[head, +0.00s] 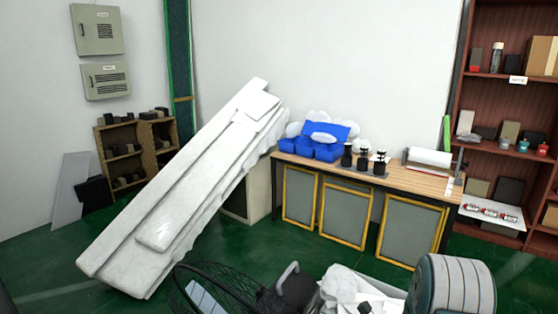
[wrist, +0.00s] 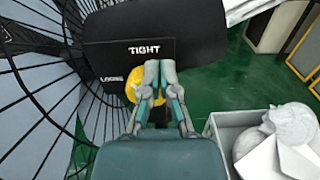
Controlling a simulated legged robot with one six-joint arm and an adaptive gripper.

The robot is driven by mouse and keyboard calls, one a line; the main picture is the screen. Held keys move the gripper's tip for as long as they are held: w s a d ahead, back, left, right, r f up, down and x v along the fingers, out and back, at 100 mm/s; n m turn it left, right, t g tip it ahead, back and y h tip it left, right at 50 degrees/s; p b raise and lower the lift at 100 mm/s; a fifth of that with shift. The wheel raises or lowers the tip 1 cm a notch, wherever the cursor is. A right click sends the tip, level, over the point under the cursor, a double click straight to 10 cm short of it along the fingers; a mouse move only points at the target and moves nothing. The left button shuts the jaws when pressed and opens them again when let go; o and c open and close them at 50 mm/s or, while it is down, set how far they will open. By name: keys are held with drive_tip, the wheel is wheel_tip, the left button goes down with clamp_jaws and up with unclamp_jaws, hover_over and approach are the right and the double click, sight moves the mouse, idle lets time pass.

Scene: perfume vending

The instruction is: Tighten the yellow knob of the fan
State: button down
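The fan shows in the wrist view as a dark wire cage (wrist: 50,80) at the left and a black housing (wrist: 200,35) marked TIGHT and LOOSE. The yellow knob (wrist: 131,88) is below the lettering, partly hidden behind my gripper (wrist: 160,68). The gripper's two grey fingertips are together, in front of the housing and just right of the knob's visible part. I see no knob part between the tips; whether they touch it is unclear. In the head view, the fan cage (head: 212,282) and dark housing (head: 287,287) are at the bottom; the knob is hidden there.
A grey bin (wrist: 222,130) with white crumpled things stands right of the gripper. Beyond are a wooden workbench (head: 415,180) with blue bins (head: 310,148) and dark bottles, a leaning stack of white boards (head: 185,190), and shelves at the right. Green floor is open between.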

drive_tip(key=v, duration=0.6)
drive_tip(key=shift+r, duration=0.3)
drive_tip(key=w+a, duration=0.1)
drive_tip(key=a, duration=0.5)
drive_tip(key=shift+w+a+f, duration=0.2)
drive_tip(key=shift+a, duration=0.05)
idle(0.5)
